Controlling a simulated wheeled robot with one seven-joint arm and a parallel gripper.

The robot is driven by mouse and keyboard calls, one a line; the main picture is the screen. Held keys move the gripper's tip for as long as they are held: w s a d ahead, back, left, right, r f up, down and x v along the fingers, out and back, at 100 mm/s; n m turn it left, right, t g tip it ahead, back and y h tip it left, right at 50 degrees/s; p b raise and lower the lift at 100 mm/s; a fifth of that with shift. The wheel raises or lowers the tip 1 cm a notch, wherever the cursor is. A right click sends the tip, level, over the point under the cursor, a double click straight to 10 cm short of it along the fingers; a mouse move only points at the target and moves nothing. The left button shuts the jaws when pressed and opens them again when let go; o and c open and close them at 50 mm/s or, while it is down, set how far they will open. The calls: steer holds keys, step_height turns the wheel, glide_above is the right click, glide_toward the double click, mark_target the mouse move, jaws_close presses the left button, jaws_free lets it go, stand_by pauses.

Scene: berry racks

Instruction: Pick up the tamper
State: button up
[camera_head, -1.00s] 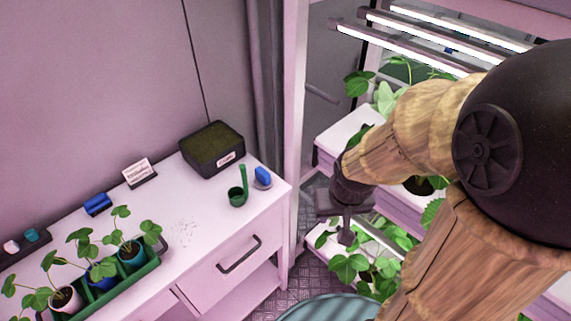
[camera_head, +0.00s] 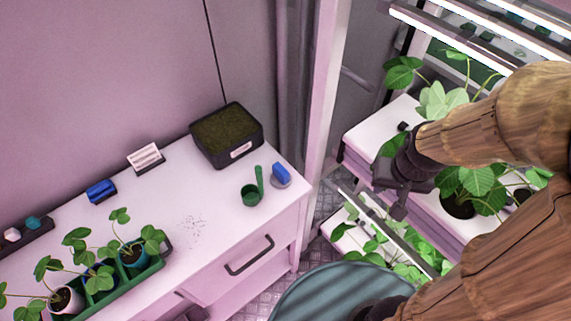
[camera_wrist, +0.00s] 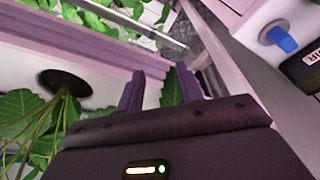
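What looks like the tamper, a blue grip on a pale round base (camera_head: 281,175), stands at the right end of the white bench (camera_head: 215,245). It also shows at the upper right of the wrist view (camera_wrist: 283,40). My gripper (camera_head: 398,208) hangs in front of the plant rack, to the right of the bench and apart from the tamper. In the wrist view its two fingers (camera_wrist: 162,90) are spread with nothing between them.
A green scoop (camera_head: 250,195) stands just left of the tamper. A black soil box (camera_head: 258,140) lies behind them. A planter of seedlings (camera_head: 135,275) is at the front left.

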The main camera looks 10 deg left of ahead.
steer(key=shift+w, duration=0.25)
steer(key=shift+o, duration=1.2)
steer(key=shift+w+a+r, duration=0.15)
steer(key=shift+a+r, duration=0.05)
steer(key=shift+a, duration=0.05)
steer(key=w+a+r+n+g+p, duration=0.1)
steer(key=w+a+r+n+p, duration=0.1)
steer(key=a, duration=0.6)
steer(key=w+a+r+n+p, duration=0.1)
steer(key=a+n+p, duration=0.3)
steer(key=a, duration=0.5)
steer(key=w+a+r+n+g+p, duration=0.1)
steer(key=w+a+r+n+p, duration=0.1)
steer(key=a, duration=0.6)
steer(key=shift+w+a+r+n+g+p, duration=0.3)
steer(key=shift+w+n+p, duration=0.15)
steer(key=shift+w+n, duration=0.6)
